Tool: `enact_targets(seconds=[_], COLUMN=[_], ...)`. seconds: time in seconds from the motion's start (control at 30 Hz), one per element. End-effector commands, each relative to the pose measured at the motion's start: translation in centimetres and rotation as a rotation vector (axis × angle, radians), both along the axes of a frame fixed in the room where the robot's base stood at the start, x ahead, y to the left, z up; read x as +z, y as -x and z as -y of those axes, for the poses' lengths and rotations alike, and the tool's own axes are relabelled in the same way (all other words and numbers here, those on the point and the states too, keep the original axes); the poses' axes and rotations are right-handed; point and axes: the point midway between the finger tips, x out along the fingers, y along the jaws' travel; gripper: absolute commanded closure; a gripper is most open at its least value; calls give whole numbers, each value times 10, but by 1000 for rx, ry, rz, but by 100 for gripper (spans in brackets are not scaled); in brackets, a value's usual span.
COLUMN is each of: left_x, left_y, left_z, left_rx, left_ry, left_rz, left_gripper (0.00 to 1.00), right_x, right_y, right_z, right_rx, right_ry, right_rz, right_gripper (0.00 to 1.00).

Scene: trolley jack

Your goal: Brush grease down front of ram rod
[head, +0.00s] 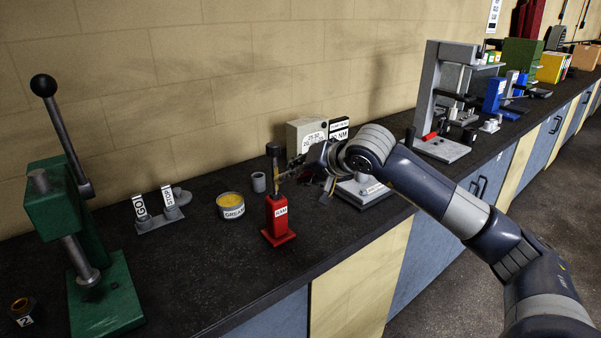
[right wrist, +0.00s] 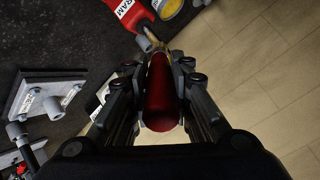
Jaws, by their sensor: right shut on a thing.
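The red ram block (head: 279,222), marked RAM, stands upright on the bench, its rod (head: 274,172) rising to a dark cap. The red block also shows at the top of the right wrist view (right wrist: 127,12). My right gripper (head: 304,168) is beside the rod, on its right. It is shut on the red handle of a brush (right wrist: 162,95), whose pale tip points at the ram. The brush tip looks close to the rod; I cannot tell if they touch. An open tin of yellow grease (head: 231,212) stands left of the ram. My left gripper is not in view.
A green press (head: 92,250) stands at the left, with small marked stands (head: 160,215) near it. A grey box (head: 305,130) and a grey plate (head: 372,195) are behind and below my right arm. Bare bench lies in front.

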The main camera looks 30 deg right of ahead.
Motion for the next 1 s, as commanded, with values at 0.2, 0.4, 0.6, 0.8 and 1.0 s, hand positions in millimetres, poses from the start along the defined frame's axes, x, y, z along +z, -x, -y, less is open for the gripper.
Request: enact_targets(seconds=[0.2, 0.4, 0.6, 0.8, 1.0], left_x=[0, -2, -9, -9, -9], left_y=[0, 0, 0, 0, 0], left_z=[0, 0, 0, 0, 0], left_rx=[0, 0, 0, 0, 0], left_ry=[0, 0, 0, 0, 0], left_rz=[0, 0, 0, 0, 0], left_gripper=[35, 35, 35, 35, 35], right_x=[0, -1, -8, -8, -8], right_y=[-1, -1, -1, -1, -1], right_z=[0, 0, 0, 0, 0], right_rx=[0, 0, -1, -1, 0], right_ry=[0, 0, 0, -1, 0], right_rz=[1, 1, 1, 1, 1], right_gripper=[100, 100, 100, 100, 100])
